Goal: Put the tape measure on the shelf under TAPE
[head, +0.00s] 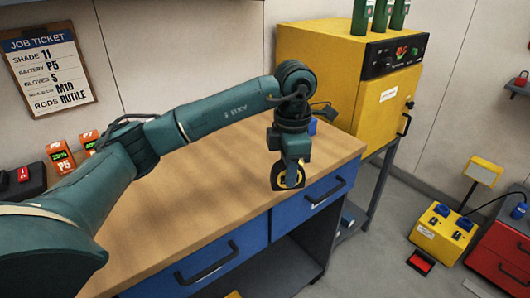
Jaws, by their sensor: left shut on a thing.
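My left gripper (289,170) points down near the front right edge of the wooden workbench (215,170). It is shut on the tape measure (291,181), a small yellow and black thing partly hidden by the fingers. The tape measure shows in front of the bench edge and blue drawers; its exact height over the bench is hard to tell. No shelf with a TAPE label shows in this view. My right gripper is not in view.
A yellow cabinet (325,75) with green bottles (380,14) on top stands behind the bench. Orange battery packs (60,155) lie at the back left. A job ticket (45,68) hangs on the wall. A yellow box (440,235) and red drawers (500,255) stand at the right.

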